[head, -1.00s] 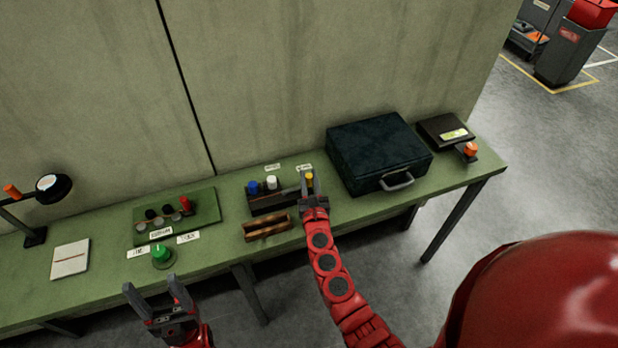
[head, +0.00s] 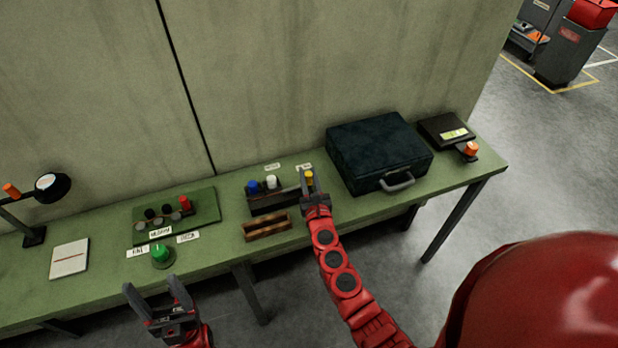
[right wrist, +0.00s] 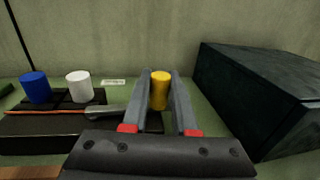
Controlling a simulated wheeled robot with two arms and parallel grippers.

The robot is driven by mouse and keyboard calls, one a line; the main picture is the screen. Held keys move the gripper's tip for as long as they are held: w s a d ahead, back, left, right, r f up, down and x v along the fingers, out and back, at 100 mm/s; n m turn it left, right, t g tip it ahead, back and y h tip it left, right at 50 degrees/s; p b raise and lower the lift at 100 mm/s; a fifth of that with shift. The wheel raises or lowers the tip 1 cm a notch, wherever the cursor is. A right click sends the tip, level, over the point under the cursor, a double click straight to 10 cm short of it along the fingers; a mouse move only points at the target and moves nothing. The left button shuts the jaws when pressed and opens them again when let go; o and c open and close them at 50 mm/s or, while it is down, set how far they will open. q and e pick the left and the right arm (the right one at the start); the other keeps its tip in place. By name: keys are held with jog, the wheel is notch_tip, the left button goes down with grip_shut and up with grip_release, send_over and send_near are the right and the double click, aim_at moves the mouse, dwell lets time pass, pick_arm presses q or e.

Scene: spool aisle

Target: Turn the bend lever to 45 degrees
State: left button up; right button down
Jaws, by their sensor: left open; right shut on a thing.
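A dark bending block (head: 268,203) stands on the green bench, with a blue knob (head: 253,187) and a white knob (head: 271,183) on top. A grey metal bar (right wrist: 95,111) runs from it toward my right gripper. The yellow knob (right wrist: 159,92) stands upright at the right, apparently the bend lever's handle; it also shows in the head view (head: 309,178). My right gripper (right wrist: 161,78) is shut on this yellow knob, one finger on each side. The lever's lower part is hidden by my gripper. My left gripper (head: 152,286) is open and empty in front of the bench edge.
A dark case (head: 378,150) stands close to the right of my right gripper. A wooden tray (head: 267,228) lies in front of the block. Further left are a green button (head: 161,254) and a green board with pegs (head: 205,208). A lamp (head: 50,187) stands at the far left.

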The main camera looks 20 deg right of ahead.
jog(key=shift+w+f+n+y+b, duration=0.15)
jog(key=shift+w+n+y+b, duration=0.2)
jog(key=shift+n+y+b, duration=0.35)
jog(key=n+y+b, duration=0.1)
jog(key=y+b, duration=0.1)
jog(key=w+n+y+b, duration=0.1)
jog(key=y+b, duration=0.1)
jog(key=b, duration=0.1)
jog(key=w+f+n+y+b, duration=0.1)
jog(key=b, duration=0.2)
jog(key=shift+w+a+y, duration=0.15)
jog(key=shift+a+y, duration=0.05)
jog(key=shift+y, duration=0.2)
jog(key=n+y+b, duration=0.1)
jog(key=b, duration=0.2)
jog(key=w+n+g+y+b, duration=0.1)
jog(key=b, duration=0.2)
jog(key=a+n+g+y+b, duration=0.1)
jog(key=y+b, duration=0.1)
jog(key=b, duration=0.1)
jog(key=shift+w+a+r, duration=0.1)
jog(key=shift+w+r, duration=0.3)
jog(key=shift+w+a+r+n+g+y+b, duration=0.1)
jog(key=shift+r+n+g+y+b, duration=0.3)
jog(key=shift+b, duration=0.35)
jog(key=shift+f, duration=0.1)
jog(key=c, duration=0.7)
grip_release()
